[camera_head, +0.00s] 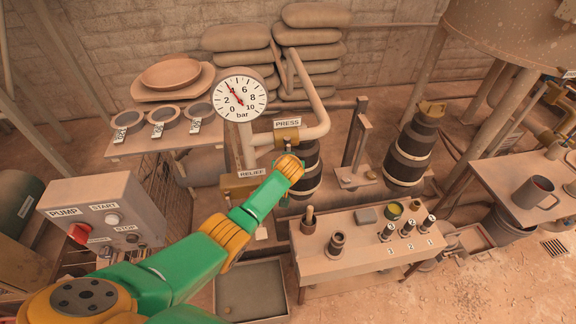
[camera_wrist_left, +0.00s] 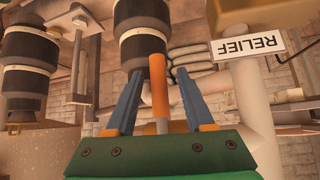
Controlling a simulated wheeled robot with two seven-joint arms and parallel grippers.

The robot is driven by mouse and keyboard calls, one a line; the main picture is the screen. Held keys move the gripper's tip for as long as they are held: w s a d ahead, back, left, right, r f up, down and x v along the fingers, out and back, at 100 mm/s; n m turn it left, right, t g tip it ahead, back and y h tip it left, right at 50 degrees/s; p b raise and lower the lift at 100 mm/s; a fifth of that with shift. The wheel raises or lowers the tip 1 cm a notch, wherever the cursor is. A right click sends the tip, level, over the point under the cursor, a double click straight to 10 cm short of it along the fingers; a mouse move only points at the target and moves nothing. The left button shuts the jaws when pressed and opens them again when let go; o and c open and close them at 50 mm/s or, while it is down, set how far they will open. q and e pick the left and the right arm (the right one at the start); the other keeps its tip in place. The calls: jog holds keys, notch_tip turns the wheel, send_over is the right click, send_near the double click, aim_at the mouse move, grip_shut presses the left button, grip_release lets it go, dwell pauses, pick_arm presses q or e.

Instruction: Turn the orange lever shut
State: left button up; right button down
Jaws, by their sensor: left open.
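The orange lever (camera_wrist_left: 158,85) shows in the left wrist view as an upright orange bar with a pale stem below it. It stands between the two fingers of my left gripper (camera_wrist_left: 155,76), which is open. A gap shows on each side of the lever near the fingertips. In the head view my left arm reaches to the RELIEF box (camera_head: 238,184) under the gauge, and its wrist hides the lever and the fingers. The RELIEF label (camera_wrist_left: 249,45) is to the right of the lever in the wrist view. My right gripper is not in view.
The pressure gauge (camera_head: 240,94) has its needle near 4 bar. The PRESS label (camera_head: 287,123) sits by a curved pipe (camera_head: 318,118). A dark banded cylinder (camera_head: 308,170) is close behind my wrist. A bench (camera_head: 350,262) with labelled vials stands right; the pump box (camera_head: 100,212) stands left.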

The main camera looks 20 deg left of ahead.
pick_arm(q)
jog(key=p+v, duration=0.2)
jog(key=v, duration=0.5)
jog(key=shift+p, duration=0.3)
jog(key=shift+f, duration=0.1)
